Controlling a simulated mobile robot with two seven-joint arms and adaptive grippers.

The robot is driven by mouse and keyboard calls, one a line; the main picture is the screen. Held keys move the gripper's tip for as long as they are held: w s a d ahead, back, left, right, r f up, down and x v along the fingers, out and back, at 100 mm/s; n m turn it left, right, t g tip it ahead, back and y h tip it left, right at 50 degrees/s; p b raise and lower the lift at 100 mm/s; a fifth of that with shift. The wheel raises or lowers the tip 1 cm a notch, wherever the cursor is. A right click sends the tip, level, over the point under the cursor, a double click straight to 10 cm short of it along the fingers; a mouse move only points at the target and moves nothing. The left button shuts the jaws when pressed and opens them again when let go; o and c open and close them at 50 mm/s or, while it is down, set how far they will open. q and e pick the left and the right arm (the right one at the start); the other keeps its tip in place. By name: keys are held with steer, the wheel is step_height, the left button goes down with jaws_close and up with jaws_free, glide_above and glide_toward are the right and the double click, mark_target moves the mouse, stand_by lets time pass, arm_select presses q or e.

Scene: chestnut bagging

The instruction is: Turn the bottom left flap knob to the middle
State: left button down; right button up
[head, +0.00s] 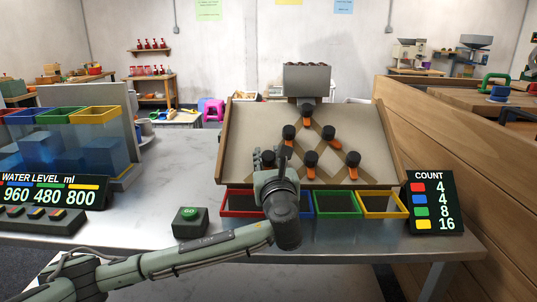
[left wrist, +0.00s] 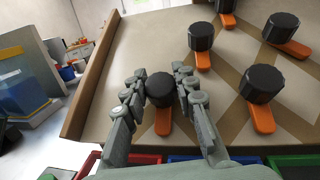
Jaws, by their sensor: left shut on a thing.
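The bottom left flap knob (left wrist: 160,88) is a black round knob on the sloped board (head: 240,135). Its orange flap (left wrist: 163,122) points roughly straight down in the left wrist view. My left gripper (head: 270,160) is at this knob, with one finger on each side. In the left wrist view its fingers (left wrist: 160,84) are shut on the knob. In the head view the gripper hides most of this knob and its flap. My right gripper is in neither view.
The bottom middle knob (head: 310,159) and bottom right knob (head: 353,158) stand to the right, with more above. Red (head: 237,203), green (head: 338,205) and yellow (head: 383,205) bins line the board's foot. A GO button (head: 190,219) and a count display (head: 436,203) flank them.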

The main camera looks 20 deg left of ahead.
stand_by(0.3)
arm_select(q)
steer(key=c, duration=1.2)
jaws_free()
steer(key=shift+a, duration=0.1)
steer(key=shift+s, duration=0.1)
steer(key=shift+s+d, duration=0.25)
steer(key=shift+d, duration=0.05)
steer(key=v, duration=1.1)
steer(key=shift+s, duration=0.15)
steer(key=shift+f, duration=0.1)
